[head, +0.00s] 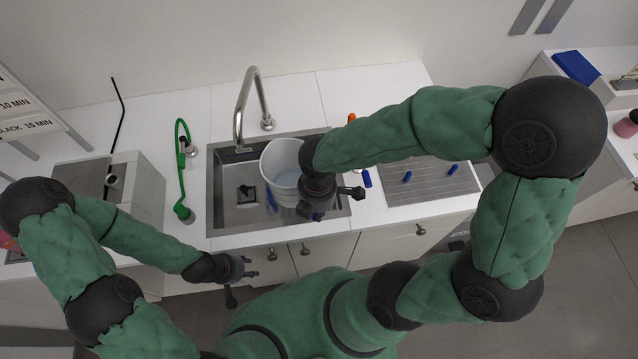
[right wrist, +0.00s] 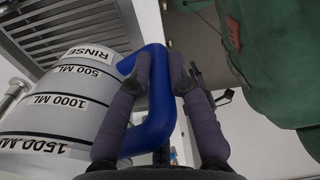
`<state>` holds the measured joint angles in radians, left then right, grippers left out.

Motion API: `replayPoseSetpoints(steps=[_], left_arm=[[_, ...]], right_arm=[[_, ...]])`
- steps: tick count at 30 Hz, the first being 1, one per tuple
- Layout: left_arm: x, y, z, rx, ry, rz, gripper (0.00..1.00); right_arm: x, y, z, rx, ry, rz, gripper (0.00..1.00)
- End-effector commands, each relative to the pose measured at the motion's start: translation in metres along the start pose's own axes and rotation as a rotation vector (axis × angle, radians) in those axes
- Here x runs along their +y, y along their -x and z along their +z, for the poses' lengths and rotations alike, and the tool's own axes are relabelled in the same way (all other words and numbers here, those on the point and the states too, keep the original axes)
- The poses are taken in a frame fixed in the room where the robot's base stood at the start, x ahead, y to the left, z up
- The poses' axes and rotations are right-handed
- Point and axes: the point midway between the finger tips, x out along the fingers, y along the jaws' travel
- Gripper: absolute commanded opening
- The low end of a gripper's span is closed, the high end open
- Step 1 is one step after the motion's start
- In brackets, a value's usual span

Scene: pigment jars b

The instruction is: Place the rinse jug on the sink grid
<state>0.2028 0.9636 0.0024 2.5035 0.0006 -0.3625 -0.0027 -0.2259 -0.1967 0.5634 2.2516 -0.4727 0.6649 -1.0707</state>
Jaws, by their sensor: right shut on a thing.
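The rinse jug (head: 281,160) is a pale, open-topped jug over the sink basin (head: 225,215) in the head view. In the right wrist view its side (right wrist: 58,110) shows RINSE and ML marks, with a blue handle (right wrist: 158,125). My right gripper (right wrist: 164,70) is shut on that handle; in the head view the gripper (head: 328,204) is at the jug's right side. I cannot tell whether the jug's base touches anything. A slotted metal surface (right wrist: 72,30) shows behind the jug in the right wrist view. My left gripper (head: 243,280) is open and empty in front of the counter.
A curved faucet (head: 240,110) stands behind the basin, left of the jug. A green hose (head: 180,160) is on the counter left of the sink. Small blue pieces (head: 407,176) lie on the ribbed drainboard (head: 430,190) at right, partly under my right arm.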

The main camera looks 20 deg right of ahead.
Motion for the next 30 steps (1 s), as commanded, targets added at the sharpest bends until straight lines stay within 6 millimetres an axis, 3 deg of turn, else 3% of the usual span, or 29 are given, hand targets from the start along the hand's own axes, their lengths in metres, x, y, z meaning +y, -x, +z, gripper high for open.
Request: replayPoseSetpoints(steps=[9, 15, 26, 30], left_arm=[[-0.002, -0.004, 0.0, 0.0, 0.0, 0.0, 0.4], [-0.004, -0.01, 0.0, 0.0, 0.0, 0.0, 0.4], [-0.004, -0.013, -0.001, 0.0, 0.0, 0.0, 0.4], [-0.006, -0.017, -0.001, 0.0, 0.0, 0.0, 0.4]], right_arm=[[0.05, -0.028, 0.049, 0.001, -0.006, 0.0, 0.0], [0.069, -0.059, 0.067, 0.001, -0.002, 0.0, 0.0], [0.082, -0.079, 0.081, 0.001, -0.002, 0.002, 0.0], [0.084, -0.097, 0.084, 0.001, 0.0, -0.001, 0.0]])
